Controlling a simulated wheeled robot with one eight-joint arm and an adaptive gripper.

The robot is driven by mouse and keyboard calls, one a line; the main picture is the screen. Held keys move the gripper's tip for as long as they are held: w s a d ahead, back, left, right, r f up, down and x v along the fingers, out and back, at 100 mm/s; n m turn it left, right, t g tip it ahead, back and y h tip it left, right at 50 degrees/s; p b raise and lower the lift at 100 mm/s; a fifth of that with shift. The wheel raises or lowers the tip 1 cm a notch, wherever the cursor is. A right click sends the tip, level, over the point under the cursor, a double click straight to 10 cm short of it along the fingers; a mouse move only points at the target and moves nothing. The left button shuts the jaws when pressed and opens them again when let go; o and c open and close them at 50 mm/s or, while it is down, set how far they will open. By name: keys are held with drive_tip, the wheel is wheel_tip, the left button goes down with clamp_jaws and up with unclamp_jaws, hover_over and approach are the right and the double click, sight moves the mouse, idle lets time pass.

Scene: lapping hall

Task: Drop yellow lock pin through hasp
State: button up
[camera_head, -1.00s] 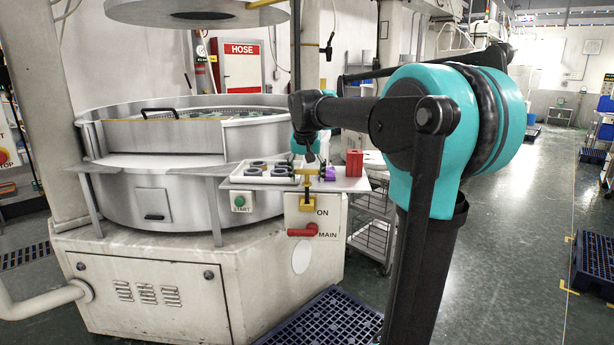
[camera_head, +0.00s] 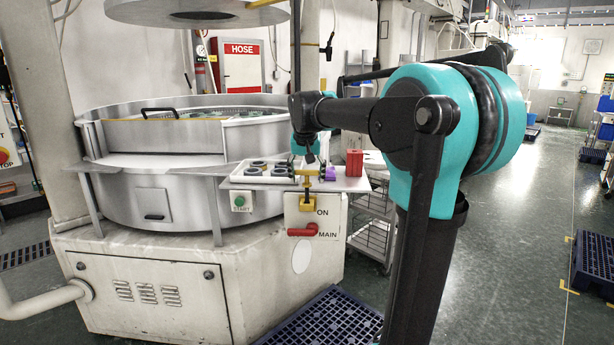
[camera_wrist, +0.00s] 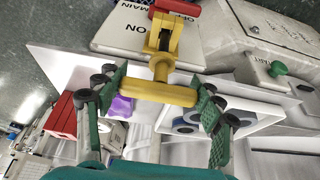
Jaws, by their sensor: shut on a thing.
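The yellow lock pin (camera_wrist: 163,91) is T-shaped. Its crossbar lies between the green pads of my gripper (camera_wrist: 160,95), which is shut on it. Its short stem points away from my wrist, toward the yellow hasp (camera_wrist: 156,24). In the wrist view the hasp lies just beyond the stem, above the red switch handle's plate. In the head view my gripper (camera_head: 309,160) is over the front edge of the machine's shelf, with the pin (camera_head: 309,173) under it. The hasp (camera_head: 306,203) is below, on the white switch panel. I cannot tell whether the stem's tip is in the hasp.
A red MAIN switch handle (camera_head: 302,231) is below the hasp. The shelf (camera_head: 350,184) bears a tray (camera_head: 236,178) with dark rings, a purple object (camera_head: 330,173) and a red block (camera_head: 354,163). A green START button (camera_head: 240,201) is left of the panel.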

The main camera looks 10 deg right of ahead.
sight(307, 187)
drive_tip(key=shift+f, duration=2.95)
drive_tip(key=o, duration=1.4)
drive_tip(key=shift+c, duration=0.2)
drive_tip(key=v, duration=1.2)
drive_tip(key=shift+s+f, duration=0.1)
drive_tip(key=s+d+f+n, duration=0.1)
drive_tip(key=s+d+f, duration=0.1)
drive_tip(key=s+f, duration=1.1)
drive_tip(key=s+d+f+n+y, duration=0.1)
drive_tip(key=s+d+f, duration=0.2)
drive_tip(key=s+f, duration=1)
wheel_tip(307, 187, down, 8)
drive_tip(key=shift+r+n, duration=0.1)
drive_tip(key=shift+n, duration=0.2)
